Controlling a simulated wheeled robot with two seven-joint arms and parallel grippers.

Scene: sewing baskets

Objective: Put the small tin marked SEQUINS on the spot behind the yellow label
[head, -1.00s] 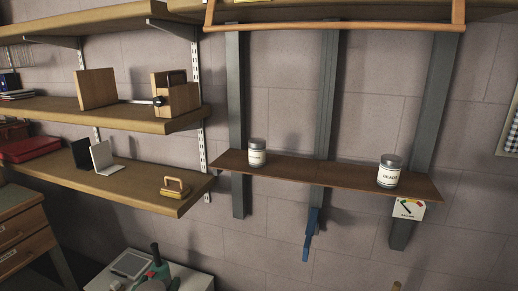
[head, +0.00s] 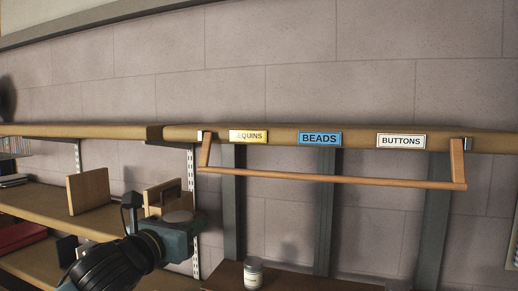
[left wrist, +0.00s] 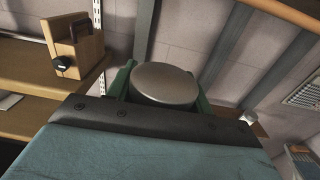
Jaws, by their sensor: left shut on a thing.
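My left gripper (head: 182,222) is at the lower left of the head view, shut on a small tin with a round grey lid (head: 179,217). In the left wrist view the lid (left wrist: 165,84) shows between the green fingers, and the tin's marking is hidden. The yellow label (head: 249,136) is on the front edge of the upper shelf (head: 350,137), reading "EQUINS" with its first letter unclear. The held tin is below and left of it. The spot behind the label is not visible from this low angle. My right gripper is not in view.
A blue BEADS label (head: 320,139) and a white BUTTONS label (head: 401,141) sit right of the yellow one. A wooden rail (head: 330,179) hangs below the shelf edge. A lidded jar (head: 253,273) stands on the lower shelf. Wooden bookends (head: 88,194) are at left.

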